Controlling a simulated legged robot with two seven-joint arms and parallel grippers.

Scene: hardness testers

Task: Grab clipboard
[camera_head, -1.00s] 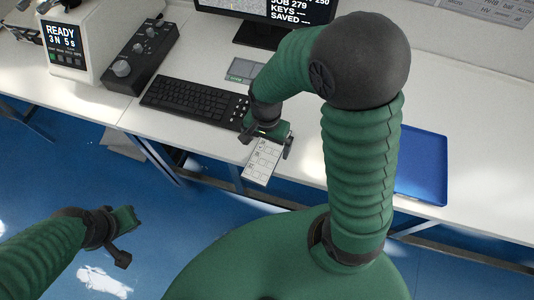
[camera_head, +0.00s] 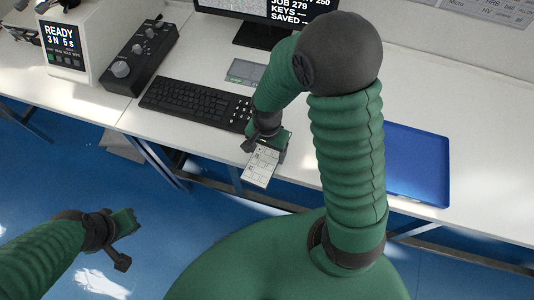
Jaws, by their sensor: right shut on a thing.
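The clipboard (camera_head: 259,170) is a small light board with a printed sheet, at the front edge of the white table, right of the keyboard. Its lower part reaches out past the table edge. My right gripper (camera_head: 263,148) is shut on its upper end; the fingers partly hide that end. I cannot tell whether the board still touches the table. My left gripper (camera_head: 124,240) is over the blue floor at lower left, away from the table, with nothing in it. Its fingers look spread apart.
A black keyboard (camera_head: 196,103) lies left of my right gripper. A grey pad (camera_head: 245,73) lies behind it. A blue tray (camera_head: 418,165) is right of my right arm. A black control box (camera_head: 139,57), a READY tester (camera_head: 66,45) and a monitor (camera_head: 262,12) stand farther back.

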